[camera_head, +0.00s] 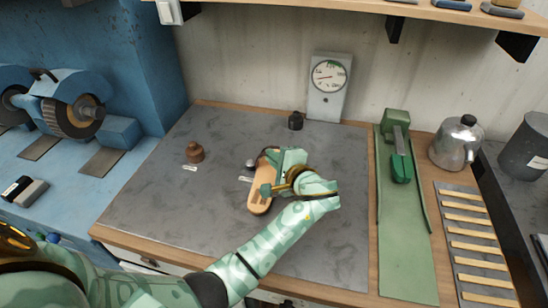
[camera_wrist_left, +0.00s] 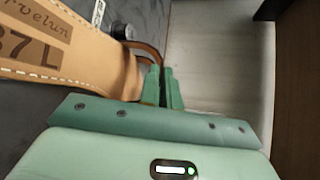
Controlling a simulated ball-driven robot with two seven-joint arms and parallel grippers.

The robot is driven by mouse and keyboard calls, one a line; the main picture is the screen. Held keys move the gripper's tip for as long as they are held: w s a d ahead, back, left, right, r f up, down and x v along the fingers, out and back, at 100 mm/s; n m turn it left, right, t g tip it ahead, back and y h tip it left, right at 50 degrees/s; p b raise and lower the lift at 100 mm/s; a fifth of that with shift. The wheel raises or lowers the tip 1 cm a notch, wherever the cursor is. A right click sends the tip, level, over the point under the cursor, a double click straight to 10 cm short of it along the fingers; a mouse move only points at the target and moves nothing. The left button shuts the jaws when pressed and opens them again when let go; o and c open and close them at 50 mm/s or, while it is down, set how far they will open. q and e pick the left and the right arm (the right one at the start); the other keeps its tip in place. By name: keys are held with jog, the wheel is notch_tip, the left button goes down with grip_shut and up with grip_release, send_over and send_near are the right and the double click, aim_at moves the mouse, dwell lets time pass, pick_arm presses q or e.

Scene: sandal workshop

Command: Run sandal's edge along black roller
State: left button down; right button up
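The tan sandal (camera_head: 258,203) is over the grey work mat, near its middle, with its sole lengthwise toward me. In the left wrist view its insole (camera_wrist_left: 60,50) shows stitching and a stamp reading "87 L". My left gripper (camera_head: 272,180) is at the sandal's right side. In the left wrist view its fingers (camera_wrist_left: 163,85) are close together at a brown strap (camera_wrist_left: 145,48) and seem to pinch it. A small black cylinder (camera_head: 295,121), possibly the black roller, stands at the mat's back edge, beyond the sandal. My right gripper is not in view.
A brown knobbed tool (camera_head: 194,152) stands left on the mat (camera_head: 150,190). A dial gauge (camera_head: 329,80) is at the wall. A green strip with a tool (camera_head: 400,160), a kettle (camera_head: 457,142) and a slatted rack (camera_head: 478,240) are right. Grinding wheels (camera_head: 72,110) are left.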

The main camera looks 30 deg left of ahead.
aim_at(274, 148)
pick_arm(q)
jog(key=shift+w, duration=0.15)
jog(key=shift+w+a+b, duration=0.3)
jog(key=shift+w+b, duration=0.05)
jog(key=shift+w, duration=0.35)
jog(key=shift+w+a, duration=0.1)
jog(key=shift+w, duration=0.05)
dwell(0.6)
jog(key=shift+w+a, duration=0.4)
jog(key=shift+w, duration=0.2)
jog(key=shift+w+b, duration=0.2)
jog(key=shift+b, duration=0.15)
jog(key=shift+w+a, duration=0.3)
jog(key=shift+w, duration=0.3)
